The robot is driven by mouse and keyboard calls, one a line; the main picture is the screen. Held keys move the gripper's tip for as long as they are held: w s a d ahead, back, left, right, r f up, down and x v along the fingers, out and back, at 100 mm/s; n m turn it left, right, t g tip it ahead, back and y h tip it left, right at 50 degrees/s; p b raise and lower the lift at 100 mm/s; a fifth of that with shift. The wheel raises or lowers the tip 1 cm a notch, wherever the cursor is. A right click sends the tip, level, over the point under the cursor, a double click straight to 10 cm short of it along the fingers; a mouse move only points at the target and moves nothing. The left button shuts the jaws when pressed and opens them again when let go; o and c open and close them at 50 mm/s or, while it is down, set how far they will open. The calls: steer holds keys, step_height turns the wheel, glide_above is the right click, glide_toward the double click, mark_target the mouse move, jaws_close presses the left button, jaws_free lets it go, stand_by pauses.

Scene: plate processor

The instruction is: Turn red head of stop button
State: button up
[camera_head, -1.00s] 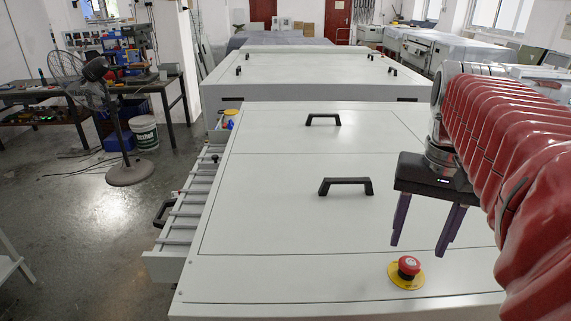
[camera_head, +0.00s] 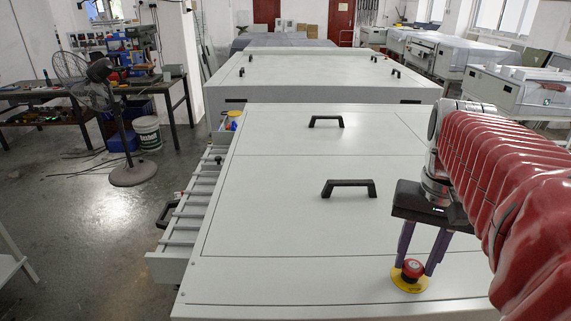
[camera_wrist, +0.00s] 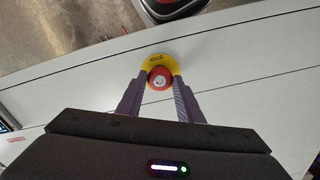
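The stop button has a round red head (camera_head: 413,268) on a yellow base plate (camera_head: 407,282), near the front edge of the white machine top. In the wrist view the red head (camera_wrist: 160,78) sits on the yellow plate (camera_wrist: 158,61). My gripper (camera_head: 416,266) points down with its two purple fingers on either side of the red head. In the wrist view my gripper (camera_wrist: 159,80) has its fingertips apart, left and right of the head. Whether the fingers touch the head I cannot tell.
The white machine top (camera_head: 290,220) is flat and mostly clear. Two black handles, one nearer (camera_head: 349,189) and one farther (camera_head: 326,121), stand up from it. A slatted side tray (camera_head: 190,222) runs along its left edge.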

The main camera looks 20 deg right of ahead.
steer(key=c, duration=0.5)
steer(key=shift+m, duration=0.3)
steer(key=m, duration=0.3)
steer(key=shift+m, duration=1.7)
steer(key=o, duration=1.1)
steer(key=shift+r, duration=0.1)
